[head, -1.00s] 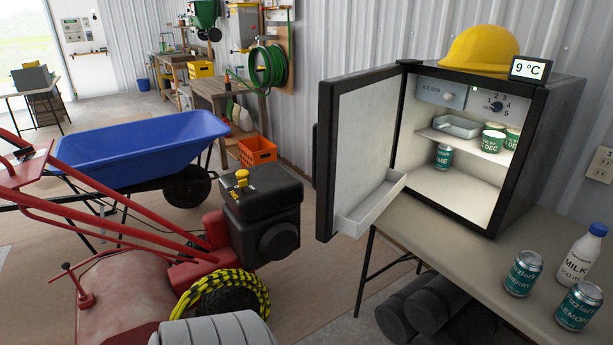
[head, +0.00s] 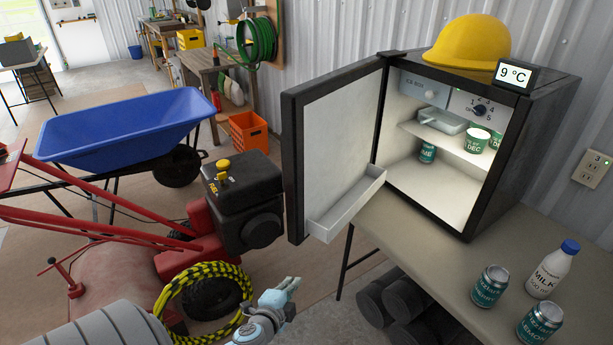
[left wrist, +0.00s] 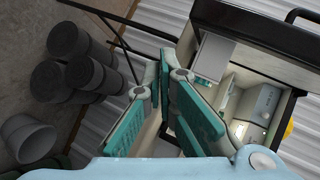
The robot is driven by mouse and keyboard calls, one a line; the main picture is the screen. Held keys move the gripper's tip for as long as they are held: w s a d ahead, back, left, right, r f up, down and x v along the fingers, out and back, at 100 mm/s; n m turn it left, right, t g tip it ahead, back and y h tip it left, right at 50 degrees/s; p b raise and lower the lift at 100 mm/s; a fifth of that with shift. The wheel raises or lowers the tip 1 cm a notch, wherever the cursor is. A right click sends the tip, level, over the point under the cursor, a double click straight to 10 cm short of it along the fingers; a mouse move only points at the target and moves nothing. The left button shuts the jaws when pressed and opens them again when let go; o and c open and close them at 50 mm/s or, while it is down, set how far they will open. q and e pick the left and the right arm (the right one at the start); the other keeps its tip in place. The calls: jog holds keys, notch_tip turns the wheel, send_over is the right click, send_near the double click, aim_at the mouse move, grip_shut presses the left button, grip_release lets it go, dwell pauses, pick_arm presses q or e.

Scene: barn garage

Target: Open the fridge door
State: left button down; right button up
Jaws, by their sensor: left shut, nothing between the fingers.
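The black fridge (head: 520,160) stands on a table in the head view. Its door (head: 340,140) is hinged at the fridge's left side and stands wide open, with its white inner face and shelf (head: 345,208) toward me. My left gripper (head: 291,284) is low in the head view, below the door's free lower corner, shut and empty. In the left wrist view its teal-padded fingers (left wrist: 172,72) point toward the fridge and its lit interior (left wrist: 240,105). No contact with the door can be made out. My right gripper is not in view.
Cans (head: 489,285) and a milk bottle (head: 552,270) stand on the table (head: 420,235). Dark cylinders (head: 400,305) lie beneath it. A red tiller (head: 125,265) and a blue wheelbarrow (head: 125,130) take up the left floor. A yellow hard hat (head: 467,43) sits on the fridge.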

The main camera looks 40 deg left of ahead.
aim_at(308, 194)
pick_arm(q)
jog(key=w+d+r+m+t+p, duration=0.1)
jog(key=w+r+m+t+p, duration=0.25)
jog(key=r, duration=1.65)
jog(key=shift+t, duration=0.65)
jog(key=w+a, duration=0.2)
jog(key=w, duration=0.1)
jog(key=w+a+b, duration=0.1)
jog(key=w+a, duration=0.1)
jog(key=w, duration=0.1)
jog(key=w+a+b, duration=0.1)
jog(key=w+a, duration=0.1)
jog(key=w, duration=0.1)
jog(key=shift+w+a+f, duration=0.1)
jog(key=shift+w+a, duration=0.2)
jog(key=shift+w, duration=0.1)
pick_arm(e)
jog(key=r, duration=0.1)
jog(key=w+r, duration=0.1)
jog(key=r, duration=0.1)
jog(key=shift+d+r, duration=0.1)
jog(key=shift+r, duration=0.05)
